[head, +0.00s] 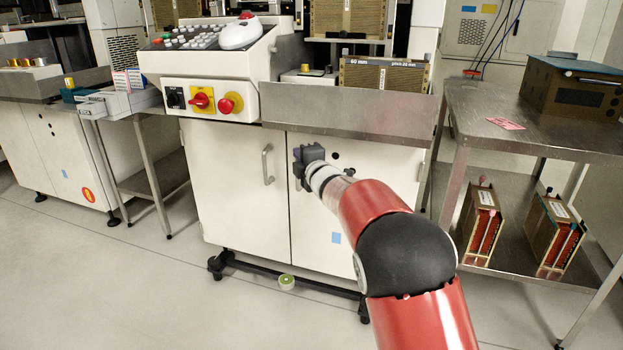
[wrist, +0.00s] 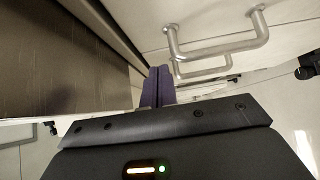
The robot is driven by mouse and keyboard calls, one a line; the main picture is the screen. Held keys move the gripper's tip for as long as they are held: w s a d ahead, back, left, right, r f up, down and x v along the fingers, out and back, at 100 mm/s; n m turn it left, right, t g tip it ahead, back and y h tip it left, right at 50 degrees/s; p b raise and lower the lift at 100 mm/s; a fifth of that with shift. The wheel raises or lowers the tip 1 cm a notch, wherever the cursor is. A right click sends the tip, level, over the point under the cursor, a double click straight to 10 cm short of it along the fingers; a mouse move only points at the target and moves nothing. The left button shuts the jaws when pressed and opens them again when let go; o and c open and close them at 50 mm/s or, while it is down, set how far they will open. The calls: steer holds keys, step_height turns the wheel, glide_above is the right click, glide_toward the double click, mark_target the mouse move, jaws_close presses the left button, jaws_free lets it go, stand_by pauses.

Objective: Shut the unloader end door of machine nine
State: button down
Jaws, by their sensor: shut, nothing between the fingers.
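The machine has a white cabinet with two doors below a steel shelf. The left door (head: 235,190) has a vertical bar handle (head: 267,164) and looks flush. The right door (head: 318,245) carries a blue label; my arm covers much of it, and I cannot tell whether it stands slightly ajar. My gripper (head: 298,160) is in front of the right door, close to the seam between the doors. In the wrist view its purple fingers (wrist: 158,86) are shut and empty, with a metal bar handle (wrist: 215,45) just beyond and to the right. Contact with it is unclear. No machine number is readable.
The steel shelf (head: 345,107) overhangs the doors. A control panel (head: 203,98) with red knobs is at upper left. A steel trolley (head: 530,125) with magazines stands close on the right. A green-white roll (head: 287,282) lies by the base bar.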

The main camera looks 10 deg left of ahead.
steer(key=s+d+r+m+g+h, duration=0.1)
steer(key=s+d+m+h, duration=0.3)
steer(key=s+d+m, duration=0.7)
steer(key=s+d+r+m+h, duration=0.15)
steer(key=s+d+h, duration=0.4)
steer(key=d, duration=1.25)
steer(key=s+d+f+m+g+h, duration=0.1)
steer(key=s+d+f+m+g, duration=0.2)
steer(key=s, duration=0.6)
steer(key=s+d+f+m+g, duration=0.25)
steer(key=s+m, duration=0.25)
steer(key=s, duration=0.4)
steer(key=s+d+f+m+g+h, duration=0.1)
steer(key=s+d+f+m, duration=0.3)
steer(key=s, duration=0.6)
step_height(320, 180, up, 14)
steer(key=s+m+p, duration=0.1)
steer(key=p, duration=1.2)
steer(key=shift+s+g, duration=0.15)
steer(key=shift+g, duration=0.3)
